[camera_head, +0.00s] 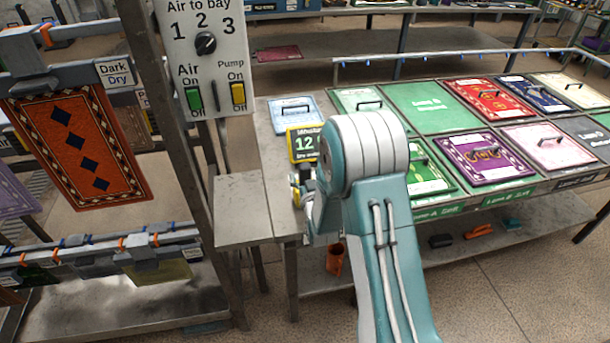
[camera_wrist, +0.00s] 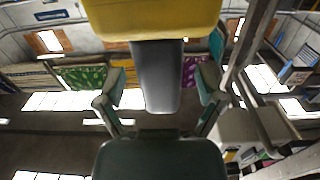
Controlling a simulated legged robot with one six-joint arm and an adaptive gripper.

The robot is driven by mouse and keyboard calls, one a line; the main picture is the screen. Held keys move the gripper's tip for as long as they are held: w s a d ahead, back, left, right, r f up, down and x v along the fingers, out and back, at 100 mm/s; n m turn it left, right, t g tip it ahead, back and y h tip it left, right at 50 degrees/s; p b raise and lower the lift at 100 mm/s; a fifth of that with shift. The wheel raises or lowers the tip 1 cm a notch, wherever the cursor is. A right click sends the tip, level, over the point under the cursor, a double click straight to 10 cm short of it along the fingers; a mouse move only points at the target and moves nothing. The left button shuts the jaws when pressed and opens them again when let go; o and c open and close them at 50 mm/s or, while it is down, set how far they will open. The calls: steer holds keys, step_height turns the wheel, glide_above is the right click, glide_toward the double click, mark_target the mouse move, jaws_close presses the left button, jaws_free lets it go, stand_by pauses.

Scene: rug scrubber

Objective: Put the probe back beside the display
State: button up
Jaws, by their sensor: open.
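My gripper (camera_wrist: 158,98) is open, with one finger on each side of a dark grey bar. The bar joins a yellow block (camera_wrist: 152,18) at the top of the wrist view, and together they look like the probe. In the head view a small yellow part (camera_head: 295,196) shows by my gripper at the bench's left edge, just below the display. My arm hides much of this spot. I cannot tell whether the fingers touch the bar.
A control panel (camera_head: 205,55) with a dial and switches stands at upper left. Left of it a patterned orange rug (camera_head: 80,146) hangs from a rack. Several coloured panels with handles cover the bench to the right. A bare grey side shelf (camera_head: 243,206) adjoins the bench.

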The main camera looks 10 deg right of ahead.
steer(key=shift+s, duration=0.15)
steer(key=s, duration=1.1)
steer(key=shift+s, duration=0.35)
steer(key=shift+a, duration=0.1)
steer(key=s+r+g, duration=0.4)
steer(key=r+g, duration=0.2)
steer(key=r, duration=0.5)
steer(key=s+r+g, duration=0.3)
steer(key=s, duration=0.7)
steer(key=s+r+g, duration=0.3)
steer(key=s+r, duration=0.1)
steer(key=s, duration=0.6)
steer(key=shift+s+r, duration=0.3)
steer(key=shift+s, duration=0.05)
